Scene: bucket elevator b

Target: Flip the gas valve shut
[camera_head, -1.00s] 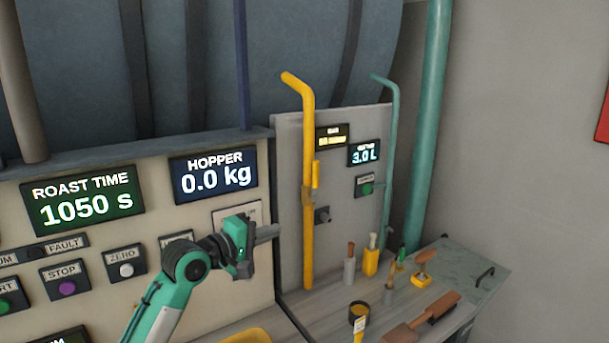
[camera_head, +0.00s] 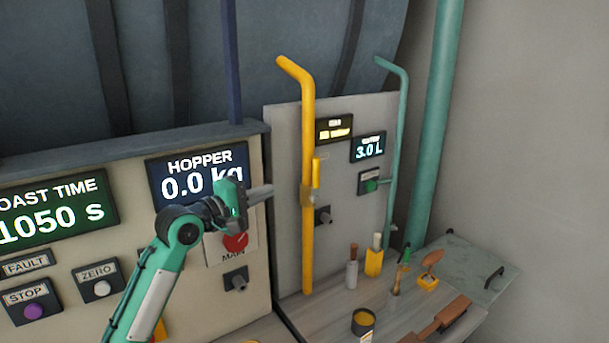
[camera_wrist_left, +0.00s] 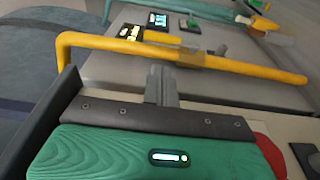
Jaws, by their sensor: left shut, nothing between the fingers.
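The yellow gas pipe (camera_head: 308,120) runs down the grey panel. Its valve has a brass-coloured body (camera_head: 307,197) and a yellow lever (camera_head: 316,173) that stands upright along the pipe. My left gripper (camera_head: 268,192) is shut and empty, left of the valve at about its height and apart from it in the picture. In the left wrist view, the shut fingers (camera_wrist_left: 162,86) point towards the pipe (camera_wrist_left: 110,42), the valve body (camera_wrist_left: 190,58) and the lever (camera_wrist_left: 161,37). My right gripper is out of view.
A red MAIN knob (camera_head: 236,243) sits below my left gripper, and the hopper display (camera_head: 198,174) is partly behind it. A green pipe (camera_head: 403,120) runs down the panel's right side. Brushes, a scoop and a dark cup (camera_head: 363,322) stand on the bench below.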

